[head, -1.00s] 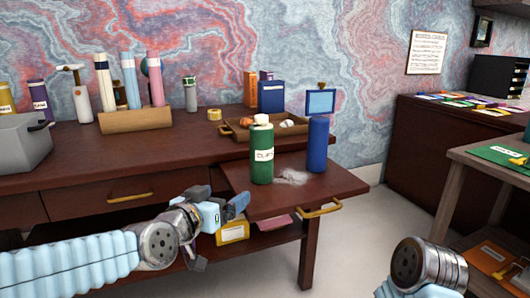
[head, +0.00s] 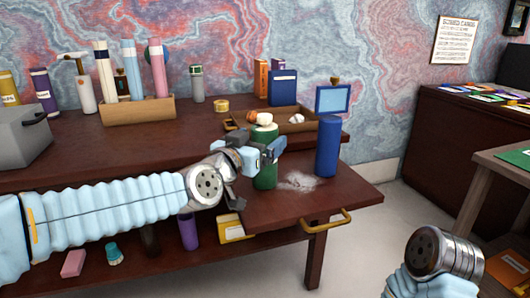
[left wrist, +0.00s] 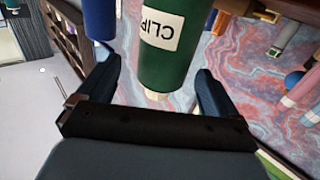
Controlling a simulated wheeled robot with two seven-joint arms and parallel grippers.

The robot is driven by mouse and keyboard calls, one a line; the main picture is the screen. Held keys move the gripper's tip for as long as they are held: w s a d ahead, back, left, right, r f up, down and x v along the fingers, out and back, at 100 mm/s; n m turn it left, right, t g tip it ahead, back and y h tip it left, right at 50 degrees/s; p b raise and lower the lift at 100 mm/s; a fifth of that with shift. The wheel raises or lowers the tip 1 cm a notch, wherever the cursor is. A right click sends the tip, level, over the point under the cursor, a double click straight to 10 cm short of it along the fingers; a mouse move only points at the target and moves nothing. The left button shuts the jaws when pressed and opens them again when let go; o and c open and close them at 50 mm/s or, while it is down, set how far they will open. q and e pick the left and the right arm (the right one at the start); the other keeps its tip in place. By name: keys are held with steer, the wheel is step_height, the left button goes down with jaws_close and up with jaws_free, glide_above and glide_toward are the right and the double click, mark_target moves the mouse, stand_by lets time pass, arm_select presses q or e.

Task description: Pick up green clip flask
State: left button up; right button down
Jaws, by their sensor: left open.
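The green clip flask (head: 265,172) stands upright on the pulled-out shelf of the desk, with a pale cap on top. In the head view my left gripper (head: 262,150) covers part of its upper body and its label. In the left wrist view the green flask (left wrist: 172,55), with a white label reading CLIP, lies between the two spread fingers of my left gripper (left wrist: 158,85). The gripper is open, with a visible gap on each side of the flask. Of my right arm only a link shows at the lower right; its gripper is out of view.
A blue flask (head: 327,147) stands close on the right on the same shelf. A whitish patch (head: 297,182) lies between them. Behind is a wooden tray (head: 298,128) with small items and a blue-framed panel (head: 332,99). A wooden holder (head: 138,109) with several tubes stands at the left.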

arm_select(q)
steer(key=p+x, duration=0.1)
steer(key=x, duration=0.4)
steer(key=shift+w+r, duration=0.15)
steer(key=shift+w, duration=0.25)
steer(key=c, duration=1.5)
